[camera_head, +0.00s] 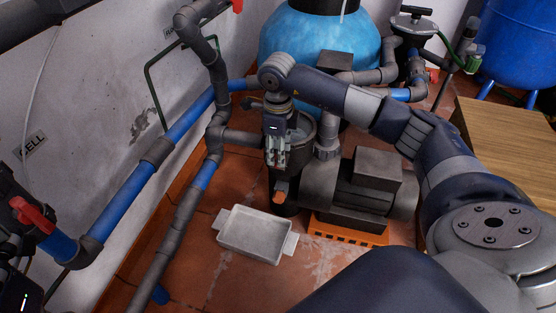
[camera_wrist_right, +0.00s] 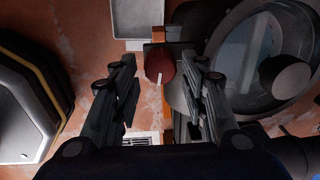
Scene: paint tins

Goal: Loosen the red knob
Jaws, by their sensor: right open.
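The red knob (camera_wrist_right: 160,62) is a dark red round cap with a white mark, seen in the right wrist view. It lies in line with the gap between the fingertips of my right gripper (camera_wrist_right: 162,72). The fingers are open, one to each side of it; I cannot tell whether they reach its depth. In the head view my right gripper (camera_head: 275,155) points down in front of the pump's strainer pot. An orange part (camera_head: 279,197) shows just below the fingers; the red knob cannot be made out there. My left gripper is not clearly in view.
A pale tray (camera_head: 257,236) lies on the tiled floor. The grey pump motor (camera_head: 372,190) stands on an orange base at right. Grey and blue pipes (camera_head: 120,202) run along the left wall. A blue tank (camera_head: 318,38) stands behind. Floor left of the tray is partly clear.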

